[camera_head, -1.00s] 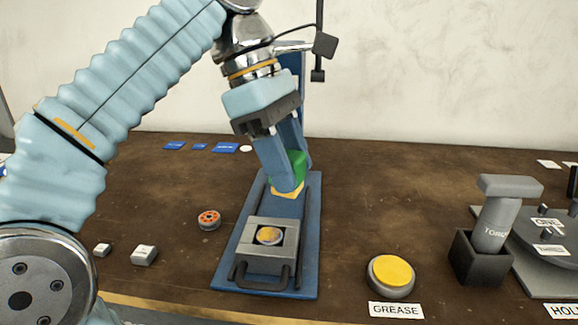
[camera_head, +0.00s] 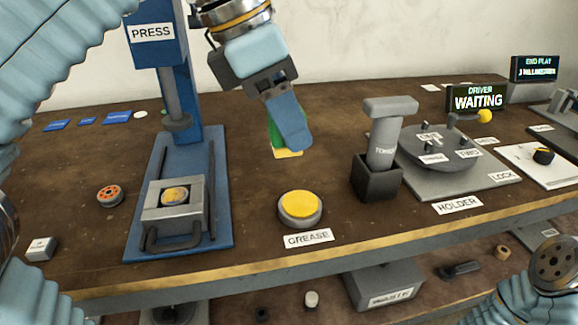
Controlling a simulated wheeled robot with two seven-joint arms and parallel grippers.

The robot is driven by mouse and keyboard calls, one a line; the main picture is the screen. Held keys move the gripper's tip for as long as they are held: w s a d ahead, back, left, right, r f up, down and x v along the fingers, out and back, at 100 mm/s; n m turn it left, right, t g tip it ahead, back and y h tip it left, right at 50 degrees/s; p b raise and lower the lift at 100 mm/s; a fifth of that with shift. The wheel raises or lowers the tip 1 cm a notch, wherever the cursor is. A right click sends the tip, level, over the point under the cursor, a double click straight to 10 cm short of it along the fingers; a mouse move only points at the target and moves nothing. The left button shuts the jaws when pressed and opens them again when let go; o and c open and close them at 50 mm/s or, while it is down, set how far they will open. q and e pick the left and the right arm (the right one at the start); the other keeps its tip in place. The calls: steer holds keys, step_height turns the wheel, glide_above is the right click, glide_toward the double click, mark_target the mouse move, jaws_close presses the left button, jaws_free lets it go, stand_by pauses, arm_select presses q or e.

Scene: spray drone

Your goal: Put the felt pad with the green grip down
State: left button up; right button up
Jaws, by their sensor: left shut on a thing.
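The felt pad (camera_head: 288,153) is yellowish and sits under a green grip (camera_head: 274,134). My left gripper (camera_head: 288,135) is shut on the green grip, and its finger hides part of it. The pad is above the brown bench, behind the grease pot (camera_head: 300,207) with its yellow top. Whether the pad touches the bench I cannot tell. Part of my right arm shows at the bottom right, but its gripper is not in view.
The blue press (camera_head: 182,150) stands at left with a grey fixture (camera_head: 173,206) on its base. A grey torque tool (camera_head: 384,140) stands in a black holder (camera_head: 377,180) at right. A red-orange round part (camera_head: 109,195) lies at left.

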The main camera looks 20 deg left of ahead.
arm_select(q)
steer(key=w+a+f, duration=0.1)
steer(key=w+f, duration=0.1)
steer(key=w, duration=0.2)
steer(key=w+a+f+b, duration=0.1)
steer(key=w+f, duration=0.2)
steer(key=w, duration=0.1)
steer(key=w+a+f, duration=0.1)
steer(key=w+f, duration=0.2)
steer(key=shift+w+a+f, duration=0.15)
steer(key=shift+w+a, duration=0.1)
steer(key=shift+w, duration=0.15)
steer(key=f, duration=0.1)
steer(key=w+f+b, duration=0.1)
steer(key=f, duration=0.2)
steer(key=shift+w+a, duration=0.2)
steer(key=shift+a, duration=0.05)
steer(key=shift+f, duration=0.35)
steer(key=shift+b, duration=0.3)
steer(key=o, duration=1)
steer(key=shift+f, duration=0.1)
